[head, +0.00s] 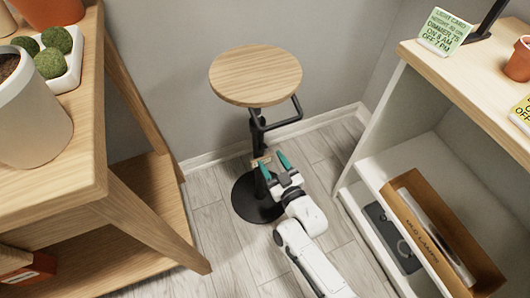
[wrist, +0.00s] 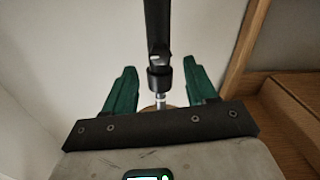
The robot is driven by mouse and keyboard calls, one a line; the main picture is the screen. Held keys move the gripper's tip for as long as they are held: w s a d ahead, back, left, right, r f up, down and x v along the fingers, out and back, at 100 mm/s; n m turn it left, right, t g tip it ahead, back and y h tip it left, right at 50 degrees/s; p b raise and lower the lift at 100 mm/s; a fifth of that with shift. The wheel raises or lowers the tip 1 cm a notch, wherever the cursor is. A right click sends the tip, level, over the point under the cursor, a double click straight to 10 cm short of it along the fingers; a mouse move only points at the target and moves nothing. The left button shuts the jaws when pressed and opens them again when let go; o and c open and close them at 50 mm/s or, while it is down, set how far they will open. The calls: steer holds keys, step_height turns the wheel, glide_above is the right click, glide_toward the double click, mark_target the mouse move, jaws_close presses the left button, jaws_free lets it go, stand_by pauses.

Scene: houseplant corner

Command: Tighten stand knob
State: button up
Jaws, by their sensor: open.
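The stand has a round wooden top (head: 255,75) on a black post (head: 258,135) with a round black base (head: 245,203). My gripper is open with green fingers, low beside the post. In the wrist view the black post (wrist: 158,30) ends in a dark collar and silver rod (wrist: 160,97) between the spread fingers (wrist: 160,68). A tan round edge below the rod is mostly hidden by my gripper's dark bar.
A wooden shelf unit (head: 150,190) with pots stands at the left. A white shelf unit (head: 430,140) at the right holds a cardboard box (head: 440,235) and a label card (head: 444,32). Grey plank floor (head: 215,230) is clear between them; walls close the back.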

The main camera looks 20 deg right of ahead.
mark_target(264, 150)
steer(key=w+b, duration=0.1)
steer(key=w, duration=0.4)
steer(key=shift+a, duration=0.15)
steer(key=shift+c, duration=0.4)
steer(key=c, duration=1)
steer(key=shift+o, duration=0.2)
steer(key=shift+s, duration=0.1)
